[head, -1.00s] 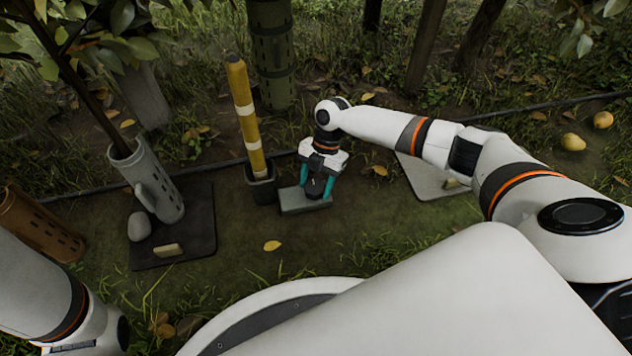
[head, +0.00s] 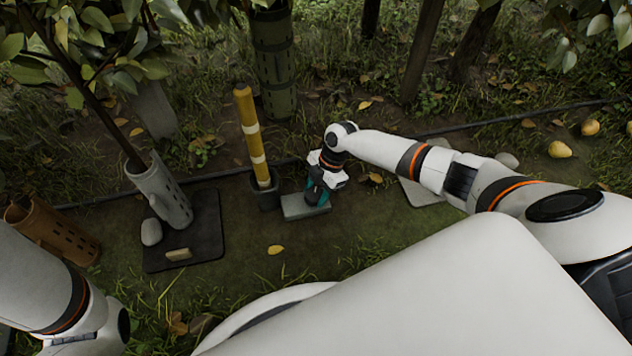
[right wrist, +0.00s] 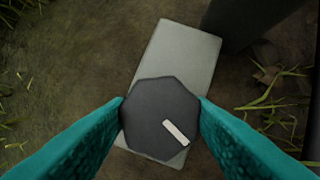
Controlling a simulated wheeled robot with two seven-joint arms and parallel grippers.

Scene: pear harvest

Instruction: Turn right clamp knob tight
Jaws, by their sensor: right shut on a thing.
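The dark, many-sided clamp knob (right wrist: 155,112) with a pale mark line sits on a grey block (right wrist: 185,58) in the right wrist view. My right gripper (right wrist: 160,110) has its teal fingers on either side of the knob, shut on it. In the head view my right gripper (head: 317,192) is over the right end of the grey block (head: 298,208), and the fingers mostly hide the knob. The block lies beside the foot of a yellow post with white bands (head: 252,135). My left arm shows at lower left; its gripper is not visible.
A grey tree guard (head: 162,190) stands on a dark mat (head: 212,240) with a stone (head: 151,232) and a small tan block. A brown slotted tube (head: 55,230) lies at far left. A pale slab (head: 420,195) lies right of the gripper. Fallen pears (head: 560,149) lie at right.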

